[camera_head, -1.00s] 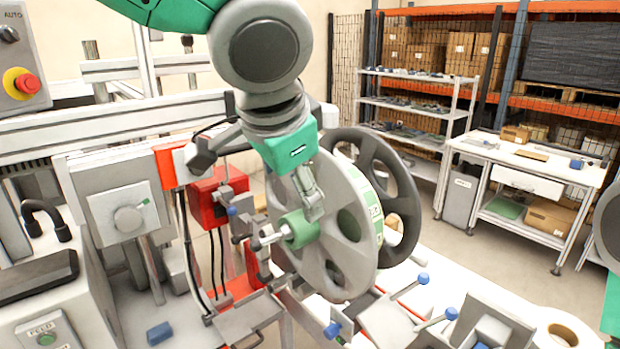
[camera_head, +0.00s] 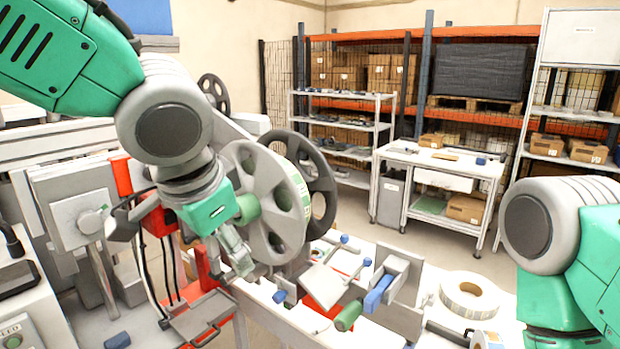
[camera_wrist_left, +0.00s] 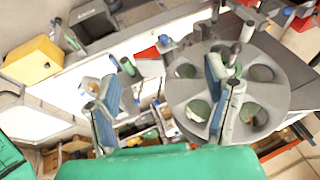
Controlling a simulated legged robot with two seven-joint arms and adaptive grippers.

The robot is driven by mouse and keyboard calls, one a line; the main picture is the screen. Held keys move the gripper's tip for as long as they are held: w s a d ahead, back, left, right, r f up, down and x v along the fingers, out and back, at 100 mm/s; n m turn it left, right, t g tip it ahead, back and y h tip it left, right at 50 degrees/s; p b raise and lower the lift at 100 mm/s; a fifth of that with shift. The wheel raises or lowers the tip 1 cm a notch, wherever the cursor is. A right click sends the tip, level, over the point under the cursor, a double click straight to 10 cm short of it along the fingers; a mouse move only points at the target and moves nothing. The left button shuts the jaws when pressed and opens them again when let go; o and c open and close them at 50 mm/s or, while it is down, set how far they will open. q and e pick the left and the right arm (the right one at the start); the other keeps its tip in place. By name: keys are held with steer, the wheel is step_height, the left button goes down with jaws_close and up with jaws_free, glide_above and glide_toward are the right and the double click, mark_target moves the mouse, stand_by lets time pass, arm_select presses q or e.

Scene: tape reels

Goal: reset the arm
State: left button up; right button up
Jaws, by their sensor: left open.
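My left arm comes in from the left in the head view. Its gripper (camera_head: 236,258) hangs in front of the lower left part of a grey tape reel (camera_head: 270,233). In the left wrist view the two fingers of the left gripper (camera_wrist_left: 165,108) stand wide apart with nothing held between them. The reel's grey disc with round holes (camera_wrist_left: 184,108) lies behind the right finger there. Whether that finger touches the disc is unclear. My right arm (camera_head: 560,240) is at the right edge of the head view; its gripper is out of frame.
A dark reel flange (camera_head: 326,186) stands behind the grey reel. A machine with a red box (camera_head: 157,217) is at the left. A white label roll (camera_head: 470,291) lies on the white bench. Beyond are a white table (camera_head: 440,161) and shelves. Open floor lies between bench and table.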

arm_select(q)
steer(key=s+a+f+n+g+h+b, duration=0.1)
steer(key=s+f+b, duration=0.25)
steer(key=f, duration=1.05)
steer(key=s+a+f+n+g+h+b, duration=0.1)
steer(key=s+a+f+n+g+b, duration=0.2)
steer(key=f, duration=1)
steer(key=s+f+b, duration=0.3)
steer(key=f+b, duration=0.1)
steer(key=f, duration=1)
steer(key=s+a+f+n+y+b, duration=0.1)
steer(key=s+a+f+b, duration=0.2)
steer(key=s+a+f, duration=0.3)
steer(key=s+a+f+n+y+b, duration=0.1)
steer(key=s+a+f+b, duration=0.3)
steer(key=s+f, duration=0.5)
step_height(320, 180, down, 4)
steer(key=shift+a+f+n+g, duration=0.1)
steer(key=shift+a+n+g, duration=0.2)
steer(key=shift+a+n, duration=0.7)
steer(key=shift+s+a, duration=0.1)
steer(key=shift+a, duration=0.05)
